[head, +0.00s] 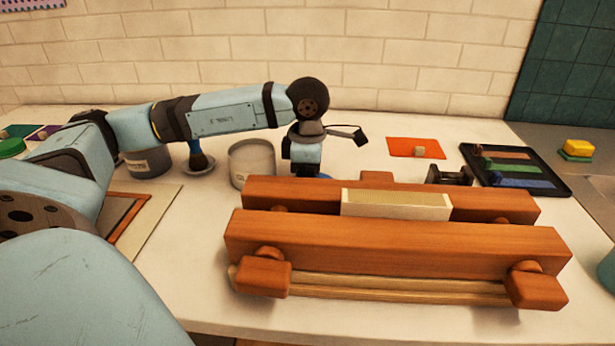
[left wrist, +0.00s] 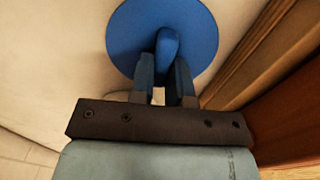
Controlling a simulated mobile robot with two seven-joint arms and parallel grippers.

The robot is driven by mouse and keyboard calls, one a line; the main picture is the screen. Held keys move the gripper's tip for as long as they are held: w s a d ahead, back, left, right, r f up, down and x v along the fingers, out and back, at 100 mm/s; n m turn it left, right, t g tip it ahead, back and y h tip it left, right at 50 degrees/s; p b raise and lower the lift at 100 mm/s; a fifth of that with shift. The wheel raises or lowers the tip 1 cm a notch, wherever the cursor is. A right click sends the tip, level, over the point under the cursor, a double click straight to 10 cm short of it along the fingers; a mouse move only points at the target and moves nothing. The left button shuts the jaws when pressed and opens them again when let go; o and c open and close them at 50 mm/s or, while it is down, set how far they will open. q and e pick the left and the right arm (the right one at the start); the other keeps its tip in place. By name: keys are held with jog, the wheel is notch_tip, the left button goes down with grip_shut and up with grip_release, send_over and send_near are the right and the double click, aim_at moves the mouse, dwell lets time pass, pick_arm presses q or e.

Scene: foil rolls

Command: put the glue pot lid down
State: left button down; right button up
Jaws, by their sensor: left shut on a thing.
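The glue pot lid is a round blue disc with a knob (left wrist: 160,25). A sliver of the lid (head: 320,177) shows in the head view behind the wooden press. My left gripper (head: 306,172) points down, shut on the lid's knob; its fingers (left wrist: 166,68) show on both sides of the knob in the left wrist view. The lid is at or just above the white table; I cannot tell if it touches. The open grey glue pot (head: 252,165) stands to the left of the gripper. My right gripper is not in view.
The wooden press (head: 400,240) with a pale block (head: 396,204) fills the front, close to the lid. A dark pot (head: 148,163) and a brush on a small dish (head: 198,165) stand left. An orange mat (head: 405,148) and a dark tray (head: 548,178) lie right.

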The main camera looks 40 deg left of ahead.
pick_arm(q)
jog(key=shift+f, duration=0.15)
jog(key=c, duration=1.1)
grip_release()
notch_tip(320, 180, up, 12)
jog(key=p, duration=0.2)
jog(key=shift+r, duration=0.25)
